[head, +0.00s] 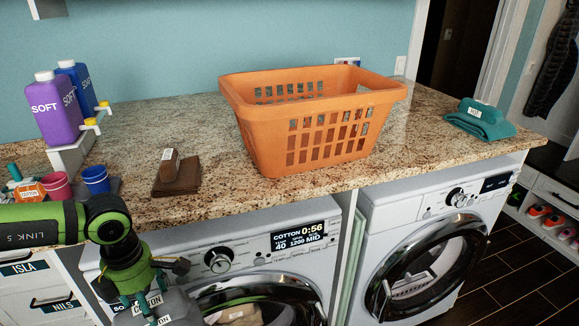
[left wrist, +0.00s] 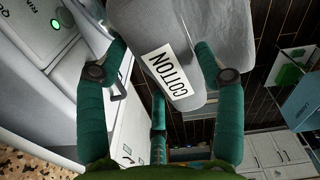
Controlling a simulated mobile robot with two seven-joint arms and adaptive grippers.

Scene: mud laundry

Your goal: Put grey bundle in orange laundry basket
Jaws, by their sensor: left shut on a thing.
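The grey bundle (head: 178,308) has a white COTTON label and shows at the bottom of the head view, low in front of the left washing machine. My left gripper (head: 146,290) is shut on it; in the left wrist view the green fingers (left wrist: 160,75) lie on both sides of the grey bundle (left wrist: 205,30). The orange laundry basket (head: 262,148) stands upright on the granite counter, up and to the right of the gripper. No items show inside it, though its floor is mostly hidden. My right gripper is not in view.
Brown folded cloth (head: 178,188) lies on the counter left of the basket. Purple (head: 58,112) and blue (head: 84,85) bottles stand at the back left, with pink (head: 57,186) and blue (head: 96,180) cups nearer. A teal bundle (head: 480,124) lies far right. The counter's front edge lies above the gripper.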

